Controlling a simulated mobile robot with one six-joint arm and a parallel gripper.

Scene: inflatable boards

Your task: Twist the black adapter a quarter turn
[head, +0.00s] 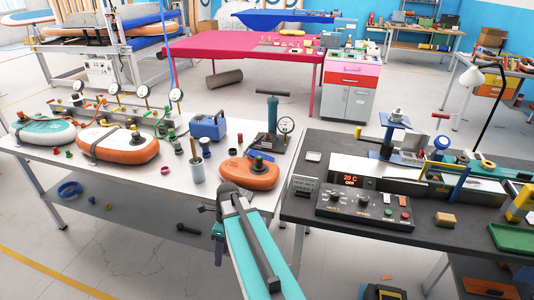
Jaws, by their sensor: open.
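A small orange inflatable board piece (264,178) lies near the right end of the white table. A black adapter (257,164) stands upright on top of it. Whether it is fully seated cannot be told at this size. My teal arm reaches up from the bottom of the picture to a dark joint just in front of that table's edge, near the orange piece. Its end is folded down behind the upper link, and I cannot make out the gripper's fingers. Nothing of mine is seen touching the adapter.
On the white table (108,172) are a pump with a gauge (272,120), a grey cylinder (197,171), a blue box (208,127) and other boards (145,150). A dark bench (425,225) with a control panel (362,206) stands close on the right. A narrow gap separates them.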

